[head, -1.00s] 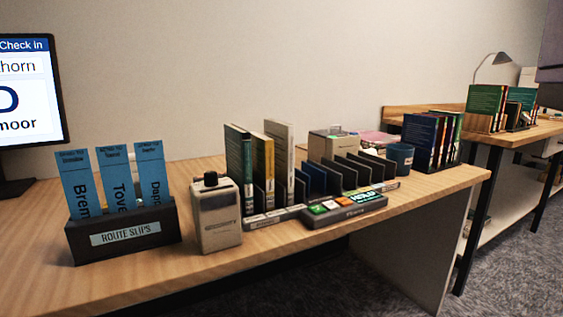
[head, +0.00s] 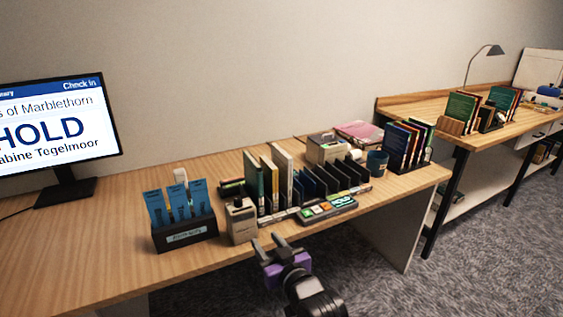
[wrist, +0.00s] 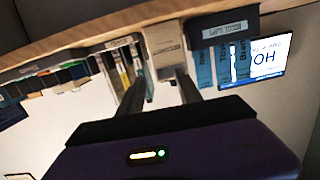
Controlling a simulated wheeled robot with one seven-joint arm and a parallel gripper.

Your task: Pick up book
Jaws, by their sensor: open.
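Several thin upright books stand in the left slots of a black slotted sorter (head: 293,212) on the wooden desk: a dark green one (head: 253,186), a yellow one (head: 270,186) and a cream one (head: 284,172). Which book is meant cannot be told. My gripper (head: 268,244) is open and empty, in front of the desk edge and short of the books. The wrist view is upside down; the books (wrist: 122,66) show there beyond the left finger, apart from it.
A blue mug (head: 377,162) and more books (head: 407,146) stand right. The desk's left front is clear.

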